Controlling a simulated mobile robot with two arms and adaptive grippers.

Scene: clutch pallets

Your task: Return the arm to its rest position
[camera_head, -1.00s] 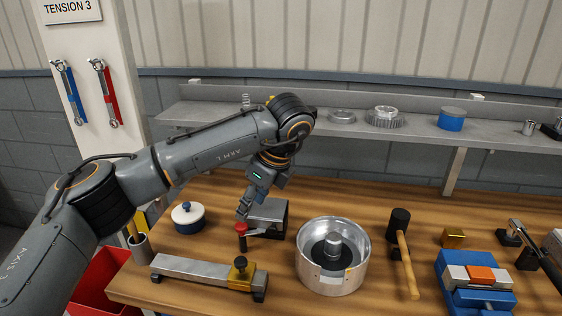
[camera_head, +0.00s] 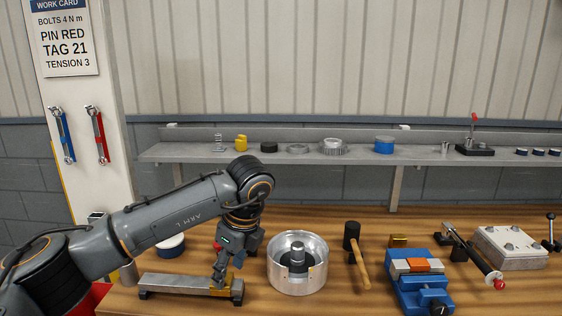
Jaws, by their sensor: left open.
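My left arm comes in from the lower left and bends down at its wrist. Its gripper (camera_head: 221,279) is open, fingers pointing down by the brass block (camera_head: 226,287) at the right end of the grey metal bar (camera_head: 174,283). I cannot tell whether the fingers touch the block. My right gripper is not in view.
An open metal drum (camera_head: 297,276) stands just right of the gripper. Beyond it lie a mallet (camera_head: 359,262) and a blue vise (camera_head: 420,289). A shelf (camera_head: 290,157) with several parts runs along the back.

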